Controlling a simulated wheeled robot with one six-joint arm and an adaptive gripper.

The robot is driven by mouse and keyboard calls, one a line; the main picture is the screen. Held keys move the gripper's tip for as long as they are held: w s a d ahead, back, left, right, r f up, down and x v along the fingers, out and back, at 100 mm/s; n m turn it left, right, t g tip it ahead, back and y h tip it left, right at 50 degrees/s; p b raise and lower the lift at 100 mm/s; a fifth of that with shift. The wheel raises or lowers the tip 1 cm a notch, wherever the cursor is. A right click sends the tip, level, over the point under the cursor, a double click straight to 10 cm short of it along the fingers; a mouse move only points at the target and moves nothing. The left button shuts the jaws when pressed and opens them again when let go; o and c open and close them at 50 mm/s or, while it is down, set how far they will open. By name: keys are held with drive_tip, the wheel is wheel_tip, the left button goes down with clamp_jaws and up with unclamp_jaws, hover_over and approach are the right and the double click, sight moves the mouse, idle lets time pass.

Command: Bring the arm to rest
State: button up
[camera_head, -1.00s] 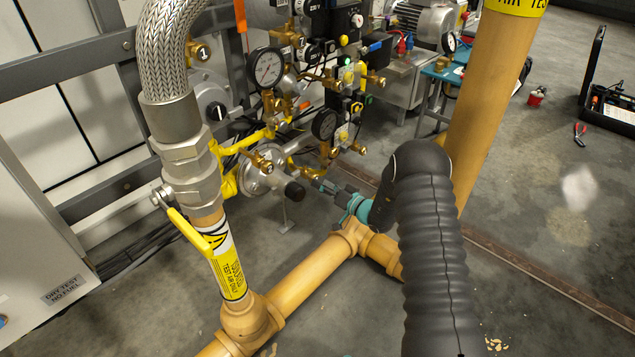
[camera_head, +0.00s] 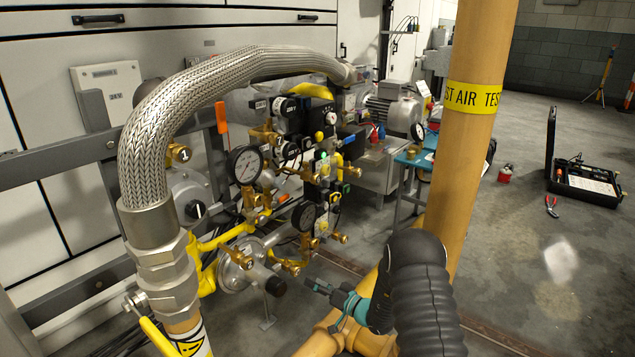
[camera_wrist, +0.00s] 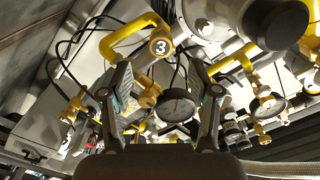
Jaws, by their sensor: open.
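My gripper (camera_head: 322,289) is at the end of my black-sleeved arm, low and in front of the valve and gauge assembly. Its dark fingers point left toward the black knob (camera_head: 275,287) at the front of the round regulator, apart from it. In the wrist view my gripper (camera_wrist: 165,90) shows two fingers spread wide with nothing held between them. Behind the fingers are a brass fitting marked 3 (camera_wrist: 160,47) and a pressure gauge (camera_wrist: 176,106). I cannot tell their distance from the fingers.
A yellow upright pipe (camera_head: 466,150) stands just right of my arm. A braided hose (camera_head: 190,105) arches over the left side. A pressure gauge (camera_head: 245,165) sits on the assembly. An open black toolbox (camera_head: 585,185) and red pliers (camera_head: 551,206) lie on the floor at right, with free floor around.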

drive_tip(key=s+a+f+m+g, duration=0.3)
drive_tip(key=s+f+m+g, duration=0.3)
drive_tip(key=s, duration=0.4)
drive_tip(key=s+d+r+n+g+h+p, duration=0.1)
drive_tip(key=s+d+r+g+h, duration=0.15)
drive_tip(key=s+r+g, duration=0.75)
drive_tip(key=s+d+r+n+t+h+p, duration=0.1)
drive_tip(key=s+d+r+t+h+p, duration=0.2)
drive_tip(key=s+r, duration=0.5)
drive_tip(key=s+d+r+t+h+p, duration=0.3)
drive_tip(key=s+d+r, duration=0.5)
drive_tip(key=r, duration=0.8)
drive_tip(key=s+d+r+n+t+h+p, duration=0.1)
drive_tip(key=s+d+r+t+h+p, duration=0.2)
drive_tip(key=s+r, duration=0.5)
wheel_tip(320, 180, up, 5)
drive_tip(key=d+t+h, duration=0.1)
drive_tip(key=d+h, duration=0.1)
drive_tip(key=shift+s+d+n+t+h+p, duration=0.15)
drive_tip(key=shift+d+n+t+h+p, duration=0.15)
drive_tip(key=shift+d+h+p, duration=0.05)
